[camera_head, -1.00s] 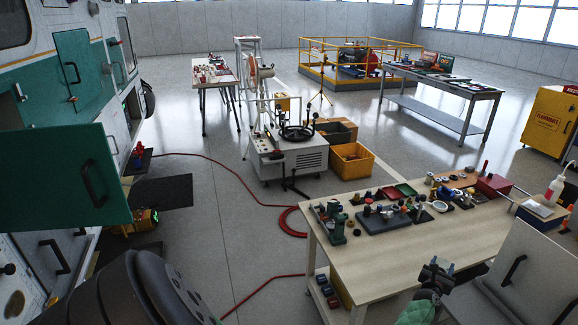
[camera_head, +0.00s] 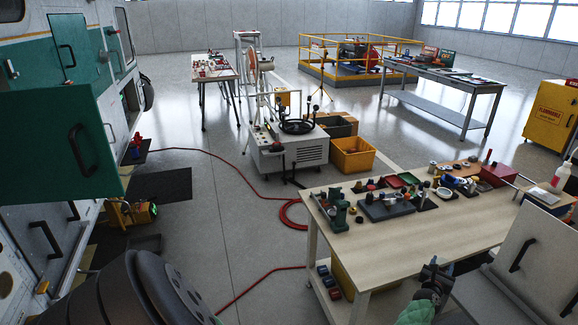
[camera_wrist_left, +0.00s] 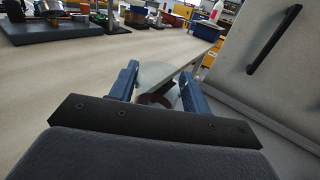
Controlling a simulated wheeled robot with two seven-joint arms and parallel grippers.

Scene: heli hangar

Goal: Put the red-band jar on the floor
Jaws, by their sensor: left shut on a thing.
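The fingers and the gripper's dark body hide part of the jar. In the head view I cannot make the jar out. The grey floor (camera_head: 235,235) is open left of the workbench. My right gripper is not in view.
A pale panel with a black handle (camera_head: 522,254) stands close right of the gripper. Tools and small parts cover the workbench's far side. A red hose (camera_head: 285,215) lies on the floor, near a wheeled machine (camera_head: 290,158) and a yellow crate (camera_head: 352,155).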

